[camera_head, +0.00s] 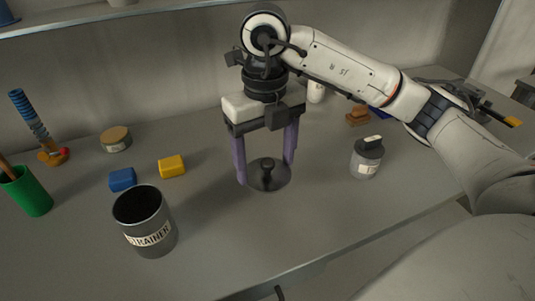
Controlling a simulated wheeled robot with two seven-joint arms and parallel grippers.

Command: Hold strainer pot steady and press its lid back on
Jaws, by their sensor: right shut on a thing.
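The strainer pot (145,222) is a dark grey open cylinder with a white label reading "STRAINER". It stands upright near the front left of the table, its mouth uncovered. Whether the lid touches the table is hard to tell. My left gripper is not in view.
Blue (122,180) and yellow (172,166) blocks lie behind the pot. A green cup (27,193) stands at the left, a grey lidded jar (367,158) at the right. The table (220,225) is clear between pot and lid; its front edge is close.

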